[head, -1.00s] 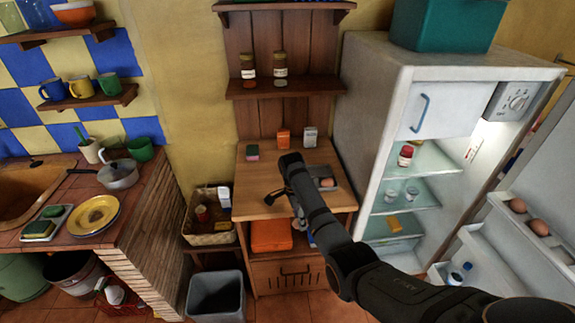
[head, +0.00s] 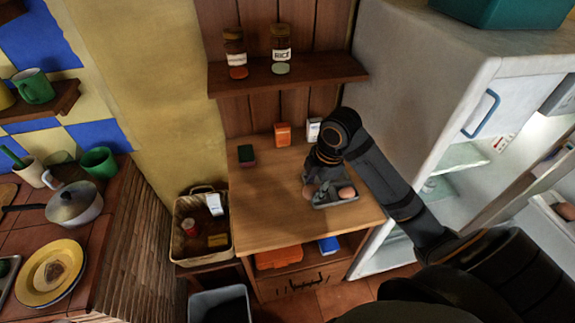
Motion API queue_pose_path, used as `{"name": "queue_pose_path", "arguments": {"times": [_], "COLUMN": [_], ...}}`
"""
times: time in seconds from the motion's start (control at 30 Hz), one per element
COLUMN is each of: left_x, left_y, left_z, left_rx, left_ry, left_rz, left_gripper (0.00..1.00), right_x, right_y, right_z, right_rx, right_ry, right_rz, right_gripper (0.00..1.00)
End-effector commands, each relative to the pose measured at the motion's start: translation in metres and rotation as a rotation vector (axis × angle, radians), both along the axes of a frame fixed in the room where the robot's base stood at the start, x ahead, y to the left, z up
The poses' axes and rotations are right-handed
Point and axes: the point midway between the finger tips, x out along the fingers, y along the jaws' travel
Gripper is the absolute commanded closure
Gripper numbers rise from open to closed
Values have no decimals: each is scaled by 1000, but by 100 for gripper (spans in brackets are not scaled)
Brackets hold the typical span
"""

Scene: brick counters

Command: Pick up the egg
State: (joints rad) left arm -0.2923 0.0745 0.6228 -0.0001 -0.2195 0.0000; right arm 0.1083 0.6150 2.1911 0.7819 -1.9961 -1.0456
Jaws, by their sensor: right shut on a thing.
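A small grey tray (head: 322,207) rests on the right part of the wooden table. A brown egg (head: 347,192) lies in the tray's right part. A second brown egg (head: 308,192) shows at the tray's left side, partly hidden by my right gripper (head: 314,187). My right gripper points down over the tray and is shut on this second egg. Whether that egg touches the tray is hard to tell. My left gripper is not in view.
A shelf with jars hangs above. The open fridge (head: 430,100) is close on the right. The table's left front is clear.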

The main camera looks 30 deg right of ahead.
Motion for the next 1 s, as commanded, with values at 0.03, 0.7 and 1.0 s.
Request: {"name": "queue_pose_path", "arguments": {"times": [0.03, 0.7, 1.0], "left_x": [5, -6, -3], "left_y": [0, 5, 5], "left_z": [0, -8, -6], "left_rx": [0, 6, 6], "left_ry": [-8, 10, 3], "left_rz": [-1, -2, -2], "left_gripper": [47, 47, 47], "right_x": [-2, 120, 134], "right_y": [1, -4, -5], "right_z": [1, -77, -96], "right_rx": [-1, 4, 3], "right_ry": [1, 2, 0], "right_rz": [26, 34, 34], "right_gripper": [77, 77, 77]}}
